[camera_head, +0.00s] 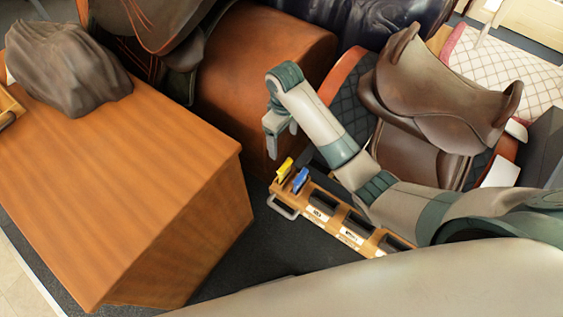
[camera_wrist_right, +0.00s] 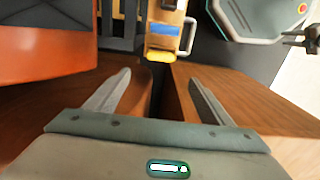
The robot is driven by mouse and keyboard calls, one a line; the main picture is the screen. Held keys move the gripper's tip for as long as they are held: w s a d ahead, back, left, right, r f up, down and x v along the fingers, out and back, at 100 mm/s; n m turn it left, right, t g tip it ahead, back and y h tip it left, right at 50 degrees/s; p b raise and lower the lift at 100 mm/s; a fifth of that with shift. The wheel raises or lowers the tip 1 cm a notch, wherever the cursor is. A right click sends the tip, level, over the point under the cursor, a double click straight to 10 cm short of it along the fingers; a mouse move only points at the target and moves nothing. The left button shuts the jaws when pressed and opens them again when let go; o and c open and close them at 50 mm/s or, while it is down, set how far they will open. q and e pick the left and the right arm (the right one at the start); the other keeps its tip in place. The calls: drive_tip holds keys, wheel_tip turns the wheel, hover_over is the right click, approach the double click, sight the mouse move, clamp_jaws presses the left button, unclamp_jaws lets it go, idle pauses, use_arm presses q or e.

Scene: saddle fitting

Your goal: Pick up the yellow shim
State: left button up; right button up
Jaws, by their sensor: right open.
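The yellow shim (camera_head: 285,168) stands in the end slot of a wooden rack (camera_head: 341,231), with a blue shim (camera_head: 300,180) beside it. In the right wrist view the yellow shim (camera_wrist_right: 160,56) is beyond the fingertips, near the top middle, with the blue shim (camera_wrist_right: 166,30) just past it. My right gripper (camera_head: 271,147) is above and slightly left of the yellow shim in the head view. Its fingers are spread and empty in the wrist view (camera_wrist_right: 160,88), apart from the shim.
A large wooden block (camera_head: 130,190) bears a dark brown lump (camera_head: 65,68) at left. The rack has a metal handle (camera_head: 283,207) and several dark slots. A brown saddle (camera_head: 440,95) stands behind my right arm. Dark floor (camera_head: 262,255) is clear between block and rack.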

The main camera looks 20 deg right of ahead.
drive_tip(key=p, duration=0.1)
approach(285, 165)
drive_tip(key=f, duration=0.7)
drive_tip(key=shift+w+a, duration=0.15)
drive_tip(key=shift+w, duration=0.05)
idle(0.5)
drive_tip(key=shift+s+f+p, duration=0.2)
drive_tip(key=shift+f+p, duration=0.25)
drive_tip(key=shift+f, duration=2.1)
drive_tip(key=c, duration=1.1)
